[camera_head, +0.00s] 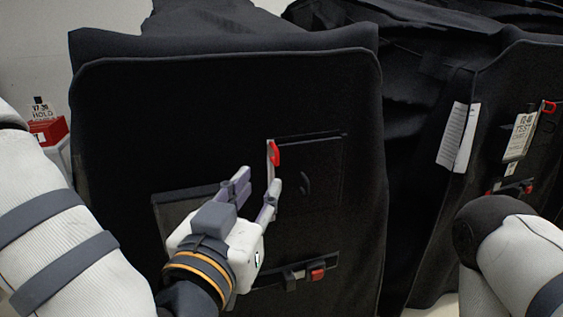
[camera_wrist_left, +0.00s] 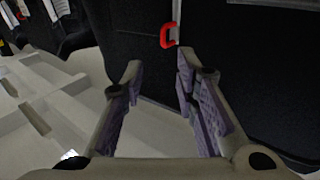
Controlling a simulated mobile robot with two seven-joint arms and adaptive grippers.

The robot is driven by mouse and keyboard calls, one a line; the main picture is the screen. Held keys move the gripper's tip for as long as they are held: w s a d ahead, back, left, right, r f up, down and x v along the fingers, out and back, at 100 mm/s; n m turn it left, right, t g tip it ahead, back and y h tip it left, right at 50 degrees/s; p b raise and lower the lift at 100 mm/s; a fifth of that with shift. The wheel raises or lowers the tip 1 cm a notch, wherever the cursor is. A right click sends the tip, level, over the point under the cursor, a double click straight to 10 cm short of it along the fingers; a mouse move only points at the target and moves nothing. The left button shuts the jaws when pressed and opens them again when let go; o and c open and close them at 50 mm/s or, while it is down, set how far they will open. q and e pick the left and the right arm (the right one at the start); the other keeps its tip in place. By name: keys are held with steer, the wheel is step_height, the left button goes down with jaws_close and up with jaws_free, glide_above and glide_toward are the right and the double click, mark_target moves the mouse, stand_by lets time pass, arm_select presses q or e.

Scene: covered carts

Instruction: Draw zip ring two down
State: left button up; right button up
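A red zip ring (camera_head: 275,153) hangs at the top of a pale vertical zip strip (camera_head: 269,165) on the front of the near black covered cart (camera_head: 130,120). My left gripper (camera_head: 257,181) is open and empty just below the ring, close to the cover. In the left wrist view the red ring (camera_wrist_left: 168,36) shows beyond the open fingers (camera_wrist_left: 159,68), apart from them. A second red ring (camera_head: 549,107) is on the right-hand cart. No number shows on either ring. My right gripper is out of view.
A red buckle (camera_head: 317,273) on a dark strap sits low on the near cover. A right-hand covered cart (camera_head: 420,150) carries a white sheet (camera_head: 458,138) and a label (camera_head: 521,136). A red box (camera_head: 48,131) with a tag stands at far left.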

mark_target(276, 158)
arm_select(q)
steer(key=x, duration=0.3)
steer(key=b+x, duration=0.1)
steer(key=x, duration=0.7)
steer(key=shift+w+a+f+b, duration=0.2)
steer(key=shift+w+f+b, duration=0.1)
steer(key=shift+f+b, duration=0.1)
steer(key=shift+w+d+r, duration=0.1)
steer(key=shift+w+r, duration=0.05)
steer(key=shift+w, duration=0.1)
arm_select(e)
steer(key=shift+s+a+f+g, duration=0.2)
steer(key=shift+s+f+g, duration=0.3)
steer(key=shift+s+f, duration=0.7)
arm_select(q)
steer(key=shift+c, duration=0.3)
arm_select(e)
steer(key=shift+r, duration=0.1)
arm_select(q)
jaws_close()
